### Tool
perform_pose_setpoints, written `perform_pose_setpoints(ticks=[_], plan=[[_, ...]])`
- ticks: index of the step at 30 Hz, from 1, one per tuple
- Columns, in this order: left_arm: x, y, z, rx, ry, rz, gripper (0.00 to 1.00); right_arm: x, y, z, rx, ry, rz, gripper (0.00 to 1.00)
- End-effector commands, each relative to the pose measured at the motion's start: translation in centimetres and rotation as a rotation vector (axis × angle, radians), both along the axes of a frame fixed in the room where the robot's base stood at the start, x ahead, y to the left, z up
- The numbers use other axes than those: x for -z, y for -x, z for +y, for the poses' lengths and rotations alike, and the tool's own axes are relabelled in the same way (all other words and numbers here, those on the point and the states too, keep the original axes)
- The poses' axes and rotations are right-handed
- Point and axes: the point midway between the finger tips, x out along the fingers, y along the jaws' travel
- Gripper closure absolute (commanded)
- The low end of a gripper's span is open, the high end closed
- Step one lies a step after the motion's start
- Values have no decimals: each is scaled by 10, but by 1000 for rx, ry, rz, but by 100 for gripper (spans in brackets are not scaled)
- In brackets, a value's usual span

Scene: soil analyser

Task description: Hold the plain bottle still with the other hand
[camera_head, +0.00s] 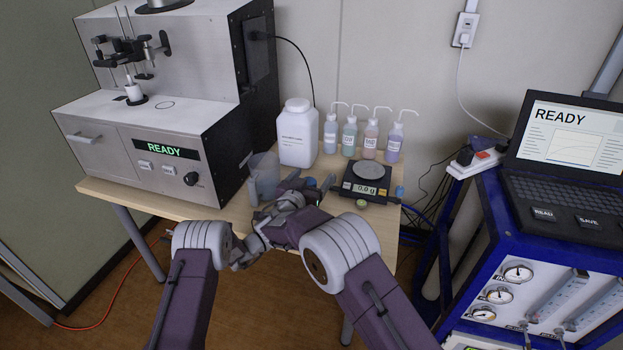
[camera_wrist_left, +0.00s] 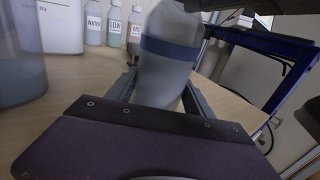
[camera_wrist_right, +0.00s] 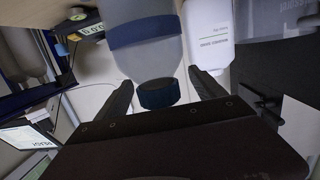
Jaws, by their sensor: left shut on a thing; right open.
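The plain bottle is pale, translucent grey with a blue band. In the left wrist view the bottle (camera_wrist_left: 165,75) stands between the fingers of my left gripper (camera_wrist_left: 160,88), which is shut on its body. In the right wrist view the bottle (camera_wrist_right: 147,55) shows with its dark blue cap (camera_wrist_right: 158,94). My right gripper (camera_wrist_right: 162,82) is open, with a finger on each side of the cap and visible gaps between. In the head view my arms and grippers (camera_head: 290,195) meet at the table's front and mostly hide the bottle. Its base is hidden.
A clear beaker (camera_head: 264,168) stands just left of my grippers. A large white bottle (camera_head: 298,135) and several wash bottles (camera_head: 371,137) stand behind. A balance (camera_head: 368,182) and a small green-topped jar (camera_head: 361,204) are to the right. The analyser (camera_head: 160,110) is at left.

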Motion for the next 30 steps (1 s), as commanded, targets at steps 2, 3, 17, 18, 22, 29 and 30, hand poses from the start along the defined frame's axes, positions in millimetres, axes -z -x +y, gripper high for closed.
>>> perform_pose_setpoints(ticks=[2,3,17,18,22,29,30], plan=[[1,0,0,0,0,1,88,0,0,0,0,0,0,21],[1,0,0,0,0,1,88,0,0,0,0,0,0,21],[1,0,0,0,0,1,88,-10,59,24,-3,1,0,21],[1,0,0,0,0,1,88,-10,63,26,-3,0,0,21],[1,0,0,0,-1,1,88,-11,69,27,0,0,0,21],[0,0,0,0,-1,1,34,-11,69,27,0,0,0,21],[0,0,0,0,-1,1,23,-11,69,27,0,0,0,21]])
